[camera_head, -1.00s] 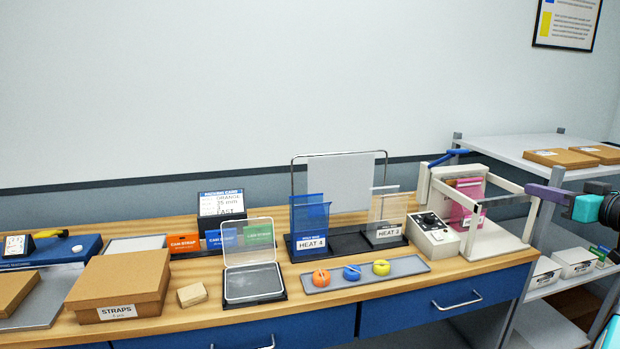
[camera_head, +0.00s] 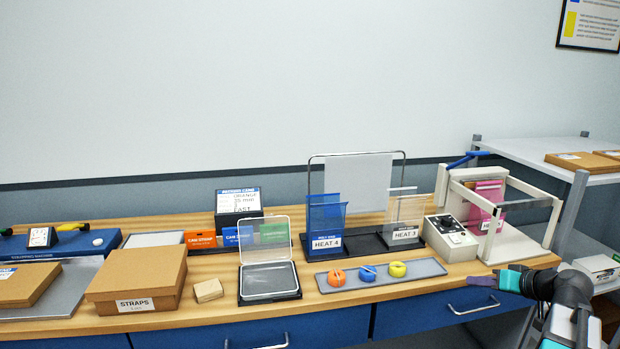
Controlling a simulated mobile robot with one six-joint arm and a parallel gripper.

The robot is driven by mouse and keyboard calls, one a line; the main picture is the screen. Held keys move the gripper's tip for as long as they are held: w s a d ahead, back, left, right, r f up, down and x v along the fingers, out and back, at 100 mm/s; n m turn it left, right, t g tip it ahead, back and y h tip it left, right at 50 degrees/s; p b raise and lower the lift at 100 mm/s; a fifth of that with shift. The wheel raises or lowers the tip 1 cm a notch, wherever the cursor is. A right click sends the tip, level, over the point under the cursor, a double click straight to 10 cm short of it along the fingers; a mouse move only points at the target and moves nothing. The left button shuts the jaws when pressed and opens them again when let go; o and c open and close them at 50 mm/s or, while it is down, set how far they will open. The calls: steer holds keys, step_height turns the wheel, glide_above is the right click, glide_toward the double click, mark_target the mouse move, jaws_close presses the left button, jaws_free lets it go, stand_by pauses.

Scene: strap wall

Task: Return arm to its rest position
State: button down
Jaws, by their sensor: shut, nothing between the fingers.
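My gripper (camera_head: 483,281) is at the right in the head view, in front of the bench's right end, below the white sealing machine (camera_head: 546,199). Its purple and teal fingers are shut with nothing between them. The arm's dark wrist and pale links run down to the lower right corner. The gripper appears close to the bench's front edge; whether it touches anything cannot be told.
A grey tray (camera_head: 433,265) with orange, blue and yellow rolls lies left of the gripper. A control box (camera_head: 450,240) stands behind it. A white shelf (camera_head: 540,152) is at the right. A STRAPS box (camera_head: 140,274) and an open clear-lidded case (camera_head: 268,297) stand further left.

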steer(key=s+a+f+g, duration=0.3)
steer(key=a+f, duration=0.4)
steer(key=f, duration=0.5)
steer(key=s+a+f+g, duration=0.3)
steer(key=a+f, duration=0.4)
steer(key=f, duration=0.5)
steer(key=s+a+f+g, duration=0.35)
steer(key=a+f, duration=0.35)
steer(key=f, duration=0.5)
steer(key=s+a+f+g+h, duration=0.2)
steer(key=s+a+f+g, duration=0.1)
steer(key=s+f, duration=0.7)
steer(key=s+a+f+g+h, duration=0.2)
steer(key=s+a+f, duration=0.3)
steer(key=s, duration=1.3)
step_height(320, 180, down, 5)
steer(key=shift+a+r+n+g+b, duration=0.1)
steer(key=shift+a+n+g+b, duration=0.25)
steer(key=shift+g, duration=0.5)
